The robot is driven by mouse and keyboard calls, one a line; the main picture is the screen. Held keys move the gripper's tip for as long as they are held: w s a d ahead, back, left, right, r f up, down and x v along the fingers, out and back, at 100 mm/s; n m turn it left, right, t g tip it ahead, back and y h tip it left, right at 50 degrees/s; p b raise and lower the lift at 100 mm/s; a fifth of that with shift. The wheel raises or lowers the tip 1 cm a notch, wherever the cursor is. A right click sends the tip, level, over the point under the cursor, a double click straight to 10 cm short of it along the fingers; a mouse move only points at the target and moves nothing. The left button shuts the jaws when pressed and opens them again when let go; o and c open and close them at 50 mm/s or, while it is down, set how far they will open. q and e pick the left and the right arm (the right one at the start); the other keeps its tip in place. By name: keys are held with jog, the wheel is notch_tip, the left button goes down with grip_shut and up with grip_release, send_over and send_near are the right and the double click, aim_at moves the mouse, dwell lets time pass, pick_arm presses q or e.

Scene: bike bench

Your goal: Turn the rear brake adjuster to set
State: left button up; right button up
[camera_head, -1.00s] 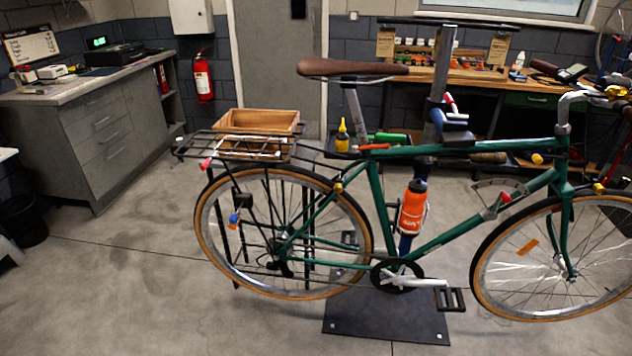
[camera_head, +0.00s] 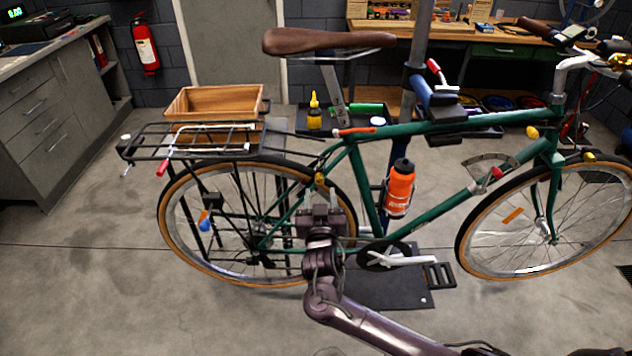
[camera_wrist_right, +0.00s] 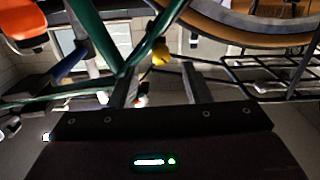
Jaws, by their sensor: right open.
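A small yellow knob (camera_head: 319,179), which looks like the rear brake adjuster, sits by the seat stays of the green bike (camera_head: 430,128), over the rear wheel. It also shows in the right wrist view (camera_wrist_right: 160,52), beyond the fingertips and in line with the gap between them. My right gripper (camera_head: 321,207) is just below the knob in the head view. Its two fingers stand apart and empty in the right wrist view (camera_wrist_right: 158,75). I cannot tell how far it is from the knob. My left gripper is not in view.
The rear rack (camera_head: 190,140) with a wooden crate (camera_head: 212,104) lies left of the knob. An orange bottle (camera_head: 399,188) and the repair stand's post (camera_head: 419,45) are to the right. A yellow bottle (camera_head: 314,112) stands on a tray behind. Floor in front is clear.

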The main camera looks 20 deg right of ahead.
aim_at(319, 183)
jog(key=x, duration=0.4)
jog(key=shift+a+f, duration=0.1)
jog(key=shift+w, duration=0.25)
grip_shut()
pick_arm(q)
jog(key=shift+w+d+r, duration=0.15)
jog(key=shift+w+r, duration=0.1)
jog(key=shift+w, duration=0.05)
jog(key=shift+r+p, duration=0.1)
jog(key=shift+p, duration=0.2)
pick_arm(e)
jog(key=shift+n, duration=0.3)
